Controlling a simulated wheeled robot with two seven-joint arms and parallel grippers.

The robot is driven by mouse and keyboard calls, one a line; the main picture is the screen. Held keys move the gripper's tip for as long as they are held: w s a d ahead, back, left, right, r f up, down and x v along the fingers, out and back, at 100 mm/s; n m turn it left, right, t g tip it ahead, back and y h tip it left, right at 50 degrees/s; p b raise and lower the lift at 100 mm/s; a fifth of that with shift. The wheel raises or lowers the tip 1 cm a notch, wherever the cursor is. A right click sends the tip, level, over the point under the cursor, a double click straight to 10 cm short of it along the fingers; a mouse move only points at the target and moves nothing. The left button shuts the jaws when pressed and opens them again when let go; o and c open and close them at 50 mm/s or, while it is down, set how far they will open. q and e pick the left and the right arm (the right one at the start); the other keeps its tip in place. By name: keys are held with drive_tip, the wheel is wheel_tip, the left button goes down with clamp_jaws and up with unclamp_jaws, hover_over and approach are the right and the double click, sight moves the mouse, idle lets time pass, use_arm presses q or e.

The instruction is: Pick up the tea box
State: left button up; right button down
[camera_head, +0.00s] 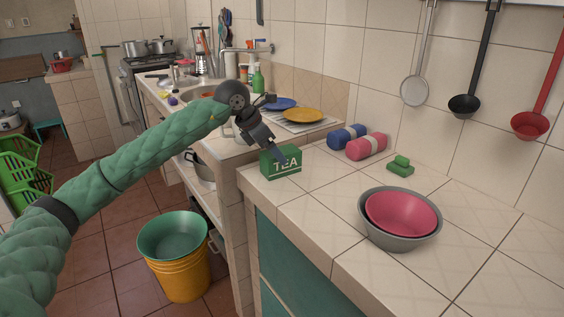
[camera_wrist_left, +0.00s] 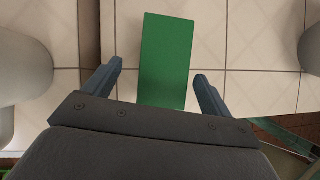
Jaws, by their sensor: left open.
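The green tea box (camera_head: 284,166) with white "TEA" lettering stands on the near tiled counter, close to its left end. My left gripper (camera_head: 272,150) reaches in from the left and is at the top of the box in the head view, partly covering it. In the left wrist view the green top of the tea box (camera_wrist_left: 166,58) lies ahead and between the two fingers of my left gripper (camera_wrist_left: 160,82). The fingers are open, with a gap on each side of the box. Whether they are down beside the box or above it is hard to tell. My right gripper is not in view.
A red bowl inside a grey bowl (camera_head: 372,236) stands to the right on the counter. Rolled blue (camera_head: 346,137) and pink (camera_head: 366,146) cloths and a green block (camera_head: 400,167) lie behind. Plates (camera_head: 303,114) are on the counter beyond. Buckets (camera_head: 180,270) stand on the floor.

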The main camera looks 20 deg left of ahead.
use_arm(q)
drive_tip(key=shift+x, duration=2.35)
drive_tip(key=shift+s, duration=0.2)
drive_tip(key=c, duration=1.2)
